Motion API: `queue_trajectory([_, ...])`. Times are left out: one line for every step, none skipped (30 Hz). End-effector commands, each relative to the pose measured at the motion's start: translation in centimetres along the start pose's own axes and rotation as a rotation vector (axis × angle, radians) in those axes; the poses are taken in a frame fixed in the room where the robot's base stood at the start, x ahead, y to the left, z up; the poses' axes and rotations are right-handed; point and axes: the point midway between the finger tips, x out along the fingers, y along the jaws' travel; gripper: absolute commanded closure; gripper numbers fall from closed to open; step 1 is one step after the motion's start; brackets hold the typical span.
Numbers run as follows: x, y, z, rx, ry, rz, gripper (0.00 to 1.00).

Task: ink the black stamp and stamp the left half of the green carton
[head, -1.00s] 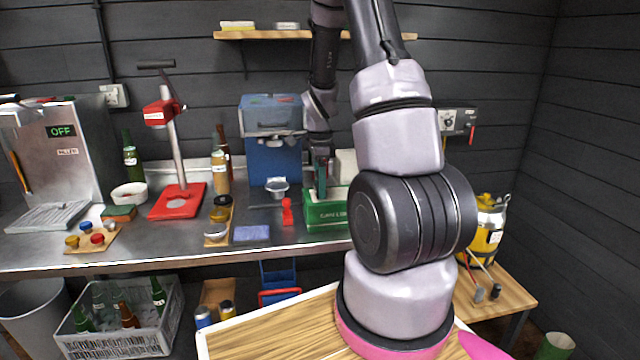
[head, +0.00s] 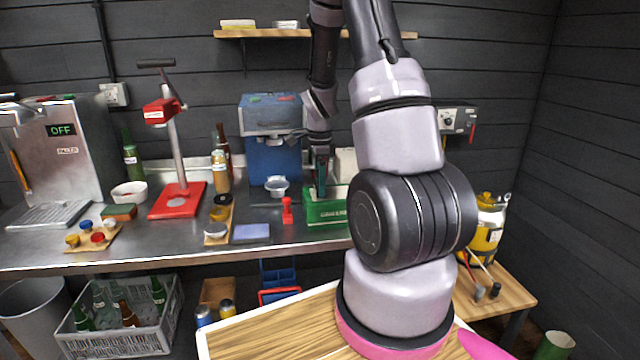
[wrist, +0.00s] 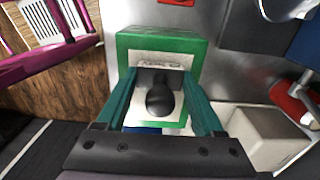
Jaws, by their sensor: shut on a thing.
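The green carton (head: 326,211) stands on the steel bench, its right end hidden behind my arm. In the wrist view the green carton (wrist: 190,46) has a pale panel on top. My gripper (wrist: 161,98) is shut on the black stamp (wrist: 159,100), whose dark rounded handle lies between the green fingers. In the head view my gripper (head: 321,185) is over the carton's visible part. The stamp's underside is hidden, so I cannot tell whether it touches the carton. A blue-grey pad (head: 252,232) lies on the bench left of the carton.
A red stamp (head: 287,211) stands just left of the carton. A blue machine (head: 272,160) and a small metal bowl (head: 277,186) are behind it. A red bottle capper (head: 178,200) stands further left. A pale box (wrist: 255,135) sits beside the carton.

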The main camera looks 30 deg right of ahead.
Motion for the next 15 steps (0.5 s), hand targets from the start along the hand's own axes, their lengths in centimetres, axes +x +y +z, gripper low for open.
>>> queue_trajectory([0.0, 0.1, 0.0, 0.0, 0.0, 0.003, 0.67])
queue_trajectory([-0.1, 0.1, 0.0, 0.0, 0.001, 0.002, 0.67])
queue_trajectory([-0.4, 0.1, 0.0, 0.0, 0.001, 0.002, 0.67])
queue_trajectory([-0.6, 0.1, 0.0, 0.0, 0.001, 0.002, 0.67])
queue_trajectory([-0.8, 0.1, 0.0, 0.0, 0.0, 0.002, 0.67])
queue_trajectory([-1.2, 0.0, 0.0, 0.001, 0.0, 0.001, 0.67])
queue_trajectory([-1.5, 0.0, 0.0, 0.0, 0.0, 0.0, 0.67])
queue_trajectory([-1.7, 0.0, 0.0, 0.0, 0.0, 0.0, 0.67])
queue_trajectory([-2.0, 0.0, 0.0, 0.001, 0.0, 0.0, 0.67])
queue_trajectory([-2.3, 0.0, 0.0, 0.0, 0.0, 0.0, 0.67])
queue_trajectory([-2.5, 0.0, 0.0, 0.0, 0.0, 0.0, 0.67])
queue_trajectory([-2.9, 0.0, 0.0, 0.0, 0.0, 0.0, 0.67])
queue_trajectory([-3.1, 0.0, 0.0, 0.0, 0.0, 0.0, 0.67])
queue_trajectory([-3.4, 0.0, 0.0, 0.0, 0.0, -0.001, 0.67])
queue_trajectory([-3.7, 0.0, 0.0, -0.001, 0.0, -0.001, 0.67])
